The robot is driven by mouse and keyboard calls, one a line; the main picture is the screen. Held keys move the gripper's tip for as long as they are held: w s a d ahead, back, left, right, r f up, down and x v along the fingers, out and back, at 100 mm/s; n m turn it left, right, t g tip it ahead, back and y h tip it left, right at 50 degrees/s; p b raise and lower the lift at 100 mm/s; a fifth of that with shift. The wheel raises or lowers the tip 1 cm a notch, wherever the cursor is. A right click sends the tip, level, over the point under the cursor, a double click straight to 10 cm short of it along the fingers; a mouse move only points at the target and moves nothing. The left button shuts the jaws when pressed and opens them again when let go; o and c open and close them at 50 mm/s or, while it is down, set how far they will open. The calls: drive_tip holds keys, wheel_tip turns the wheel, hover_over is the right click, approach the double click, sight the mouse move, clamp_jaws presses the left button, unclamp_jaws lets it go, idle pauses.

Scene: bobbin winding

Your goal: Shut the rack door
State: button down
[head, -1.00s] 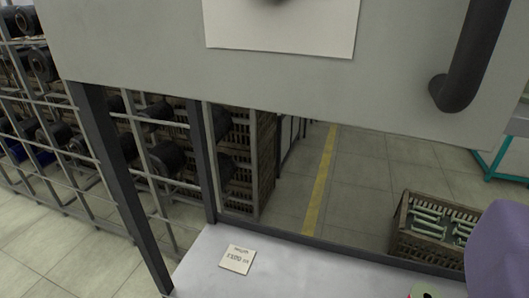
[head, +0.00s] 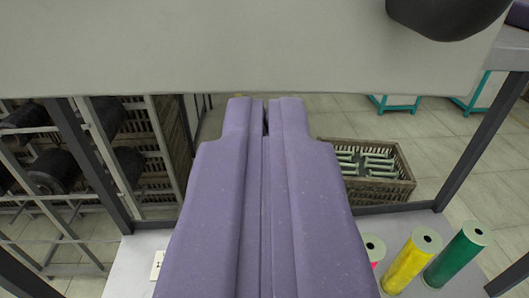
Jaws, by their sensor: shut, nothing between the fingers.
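A light grey panel (head: 180,45), apparently the rack door, fills the top of the view. Its lower edge hangs above a pale shelf (head: 125,268), leaving an opening between. A thick dark handle (head: 450,12) on the panel is cut off by the top edge at the upper right. My purple gripper (head: 265,112) reaches up the middle of the picture, shut and empty. Its tips appear just below the panel's lower edge, left of and below the handle. I cannot tell whether they touch the panel. The gripper hides part of the shelf.
Pink-red (head: 373,248), yellow (head: 411,262) and green (head: 457,254) spools stand on the shelf at right. Dark posts (head: 487,140) frame the opening. Beyond are a crate of green bobbins (head: 402,190), a rack of dark spools (head: 60,170) at left and open tiled floor.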

sight(267, 73)
drive_tip(key=shift+w, duration=1.5)
drive_tip(key=w, duration=0.3)
drive_tip(key=shift+w+d+f, duration=0.1)
drive_tip(key=shift+w, duration=0.25)
drive_tip(key=shift+s+r, duration=0.1)
drive_tip(key=shift+r, duration=0.2)
drive_tip(key=shift+r, duration=0.1)
